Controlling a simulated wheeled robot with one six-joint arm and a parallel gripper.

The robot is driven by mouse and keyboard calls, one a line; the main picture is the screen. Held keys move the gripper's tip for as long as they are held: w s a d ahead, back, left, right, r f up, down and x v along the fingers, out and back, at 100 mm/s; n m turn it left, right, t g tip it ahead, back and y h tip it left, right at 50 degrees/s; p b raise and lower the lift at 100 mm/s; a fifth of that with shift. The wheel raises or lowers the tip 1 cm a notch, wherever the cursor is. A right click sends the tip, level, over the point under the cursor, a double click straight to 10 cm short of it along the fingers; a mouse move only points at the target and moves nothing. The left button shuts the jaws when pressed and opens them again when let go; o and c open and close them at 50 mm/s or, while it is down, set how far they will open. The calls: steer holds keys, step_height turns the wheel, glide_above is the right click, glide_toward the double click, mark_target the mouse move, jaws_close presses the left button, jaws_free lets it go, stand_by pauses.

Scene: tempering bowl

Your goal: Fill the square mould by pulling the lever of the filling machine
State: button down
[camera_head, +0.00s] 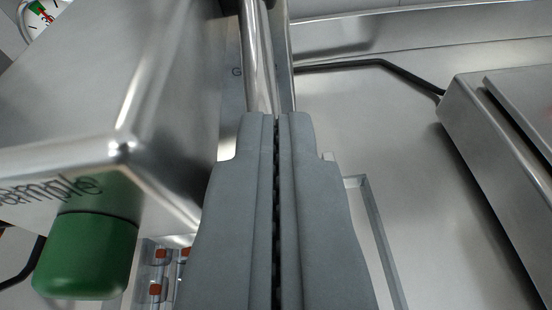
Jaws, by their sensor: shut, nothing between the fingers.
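My gripper (277,118) is shut and empty, its two grey fingers together in the middle of the view. The filling machine (110,110) is a shiny steel body at the left. A green rounded knob (88,258) shows at its lower front; I cannot tell whether it is the lever's grip. A polished upright metal bar (257,60) stands just beyond my fingertips; I cannot tell if they touch. Below the machine, partly hidden by my fingers, lies a clear mould (152,275) with several orange-red squares.
A thin metal frame (378,220) lies on the steel worktop right of my fingers. A steel box (485,150) stands at the right edge, with a black cable (385,66) running from it. A dial (42,14) shows at top left. The worktop between frame and box is clear.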

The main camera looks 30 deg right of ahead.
steer(key=shift+f, duration=1.15)
stand_by(3.1)
stand_by(0.7)
steer(key=r, duration=0.3)
steer(key=d+r, duration=0.1)
steer(key=shift+w+r, duration=0.35)
steer(key=shift+r, duration=0.05)
steer(key=shift+s+a+r, duration=0.1)
steer(key=shift+s+r, duration=0.05)
steer(key=shift+s, duration=0.15)
steer(key=s+a, duration=0.5)
steer(key=s, duration=0.2)
steer(key=shift+s+a+f, duration=0.2)
steer(key=shift+s+f, duration=0.1)
steer(key=shift+s, duration=0.1)
